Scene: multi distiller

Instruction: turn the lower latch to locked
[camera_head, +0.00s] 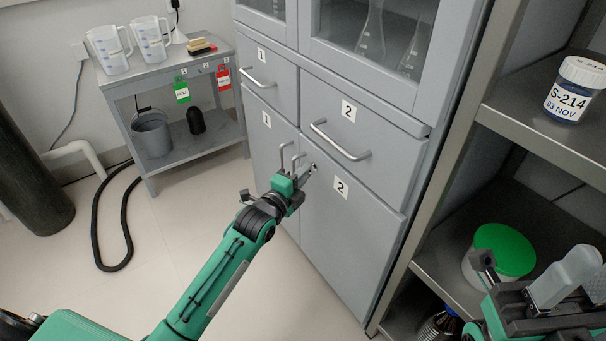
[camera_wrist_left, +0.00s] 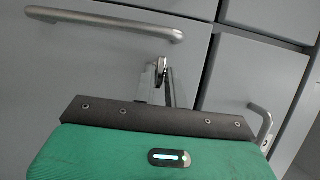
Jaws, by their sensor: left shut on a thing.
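The grey cabinet (camera_head: 365,235) has numbered drawers above numbered lower doors. My left gripper (camera_head: 308,173) is at the top of the lower doors, beside the seam between door 1 and door 2. In the left wrist view its fingers (camera_wrist_left: 166,84) are shut on a small metal latch (camera_wrist_left: 161,65), just below a long bar handle. The fingers and the close angle hide much of the latch, so I cannot tell which way it is turned.
Drawer handles (camera_head: 340,141) stick out just above my left gripper. A metal shelf (camera_head: 545,140) at right holds a labelled jar (camera_head: 574,91) and a green-lidded tub (camera_head: 503,248). A side table (camera_head: 160,76) with jugs stands at the back left. The floor before the cabinet is clear.

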